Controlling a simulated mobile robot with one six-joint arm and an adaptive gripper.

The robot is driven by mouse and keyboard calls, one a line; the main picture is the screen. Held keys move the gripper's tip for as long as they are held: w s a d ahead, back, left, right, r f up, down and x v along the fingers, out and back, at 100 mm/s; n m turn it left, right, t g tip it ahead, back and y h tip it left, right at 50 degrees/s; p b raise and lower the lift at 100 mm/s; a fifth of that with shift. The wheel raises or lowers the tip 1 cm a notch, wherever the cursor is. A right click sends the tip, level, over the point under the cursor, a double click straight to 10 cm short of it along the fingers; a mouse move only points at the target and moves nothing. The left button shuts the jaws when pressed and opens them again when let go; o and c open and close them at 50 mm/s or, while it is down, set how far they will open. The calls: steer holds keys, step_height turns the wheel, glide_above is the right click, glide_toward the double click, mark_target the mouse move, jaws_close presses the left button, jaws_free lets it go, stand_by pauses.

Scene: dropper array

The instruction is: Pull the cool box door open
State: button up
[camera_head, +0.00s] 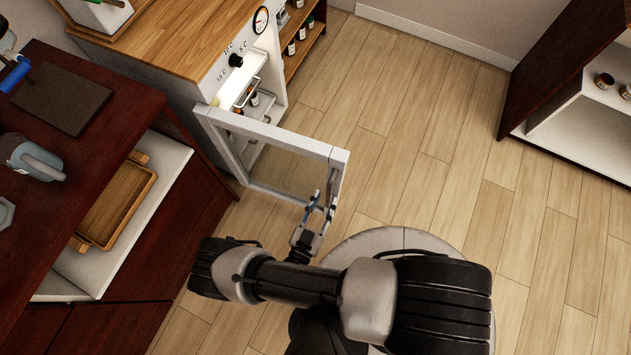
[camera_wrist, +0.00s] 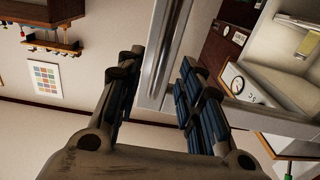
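The cool box (camera_head: 225,75) stands at the upper left in the head view, with a wooden top, a dial and a knob on its front. Its white-framed glass door (camera_head: 275,133) stands swung wide open into the room. My gripper (camera_head: 321,204) is at the door's free edge. In the wrist view, my gripper's fingers (camera_wrist: 158,85) are apart, with a pale metal upright (camera_wrist: 166,45), part of the door or its handle, running between them. I see gaps beside the upright; firm contact does not show.
Small bottles (camera_head: 254,98) stand inside the lit cool box. A dark red counter (camera_head: 105,135) with a wooden tray (camera_head: 117,205) is on the left. An open dark cabinet (camera_head: 570,110) is at the right. The wooden floor (camera_head: 420,130) between is clear.

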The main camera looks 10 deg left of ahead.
steer(key=v, duration=0.6)
steer(key=shift+s, duration=0.2)
